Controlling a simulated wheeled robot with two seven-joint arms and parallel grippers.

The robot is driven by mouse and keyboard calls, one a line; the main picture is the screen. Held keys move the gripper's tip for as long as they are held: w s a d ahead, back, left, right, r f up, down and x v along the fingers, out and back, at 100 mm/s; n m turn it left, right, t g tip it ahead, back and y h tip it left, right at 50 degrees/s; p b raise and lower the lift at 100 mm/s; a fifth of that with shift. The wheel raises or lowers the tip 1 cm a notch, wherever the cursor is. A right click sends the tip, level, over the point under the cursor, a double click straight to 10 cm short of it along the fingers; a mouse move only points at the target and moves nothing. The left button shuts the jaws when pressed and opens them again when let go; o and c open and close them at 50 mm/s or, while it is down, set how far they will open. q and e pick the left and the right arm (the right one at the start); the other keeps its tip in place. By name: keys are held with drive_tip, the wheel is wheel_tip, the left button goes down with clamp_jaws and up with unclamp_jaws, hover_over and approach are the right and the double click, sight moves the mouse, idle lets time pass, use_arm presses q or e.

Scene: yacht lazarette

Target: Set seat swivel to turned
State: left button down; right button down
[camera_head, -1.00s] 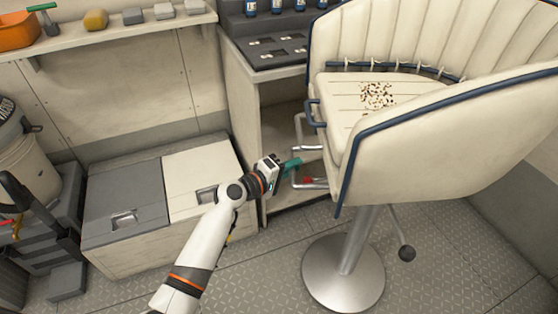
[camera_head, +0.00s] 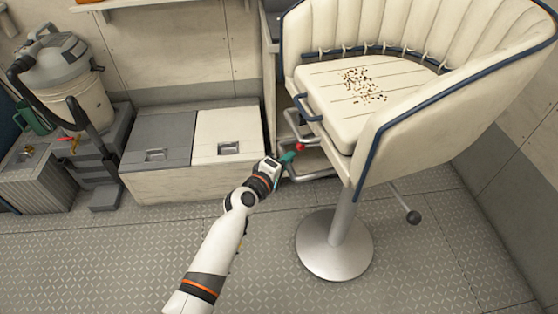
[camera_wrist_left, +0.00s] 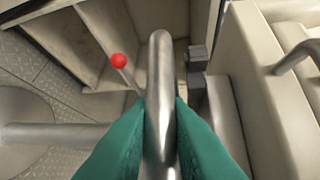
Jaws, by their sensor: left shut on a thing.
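The cream seat (camera_head: 375,95) with blue piping stands on a metal pedestal with a round base (camera_head: 335,248). Its open front faces left, with metal footrest tubes (camera_head: 306,176) below the cushion. My left gripper (camera_head: 288,157) is at these tubes, its teal fingers shut on a metal tube. In the left wrist view the tube (camera_wrist_left: 160,65) runs upright between the fingertips (camera_wrist_left: 160,110). A red-knobbed lever (camera_head: 300,147) is beside the gripper. Its knob also shows in the wrist view (camera_wrist_left: 118,60), left of the tube and apart from the fingers. My right gripper is out of view.
A two-lid locker (camera_head: 195,150) stands left of the seat against the wall. A grey vacuum (camera_head: 60,75) and crates are at far left. A black-knobbed lever (camera_head: 413,216) sticks out right of the pedestal. Dark crumbs (camera_head: 362,85) lie on the cushion. The front floor is clear.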

use_arm(q)
drive_tip(key=shift+s, duration=0.15)
drive_tip(key=c, duration=1.4)
unclamp_jaws()
drive_tip(key=shift+o, duration=0.2)
